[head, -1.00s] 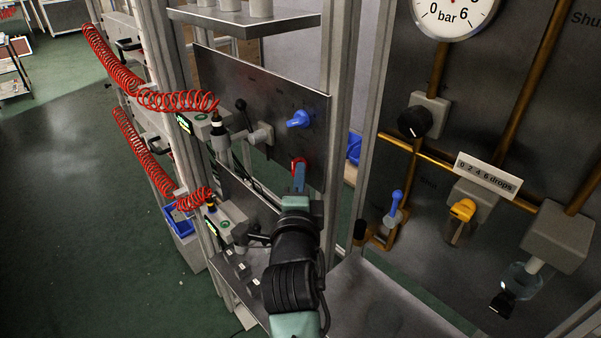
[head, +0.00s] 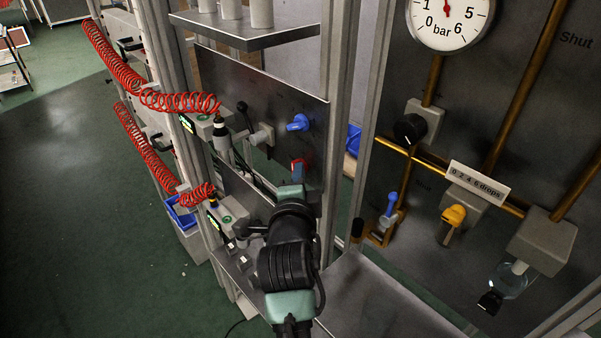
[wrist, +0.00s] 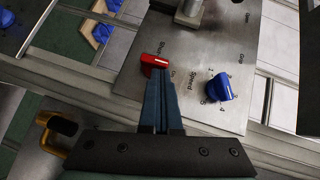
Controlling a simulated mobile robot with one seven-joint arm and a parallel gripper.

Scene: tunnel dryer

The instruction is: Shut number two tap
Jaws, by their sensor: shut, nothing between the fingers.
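My gripper (head: 297,170) is shut and empty, its fingertips close to a red knob at the lower edge of the grey panel. In the wrist view the fingertips (wrist: 158,78) lie just below the red knob (wrist: 153,61), touching it or nearly so; I cannot tell which. On the right-hand panel are a black round knob (head: 409,129), a blue-handled tap (head: 390,203) and a yellow-handled tap (head: 453,214). I can read no number on any tap. The fingers partly hide the red knob in the head view.
A blue knob (head: 298,122) sits above the red one; it also shows in the wrist view (wrist: 220,86). A metal post (head: 341,110) stands between the two panels. A pressure gauge (head: 449,20) is at top right. Red coiled hoses (head: 180,101) hang at left.

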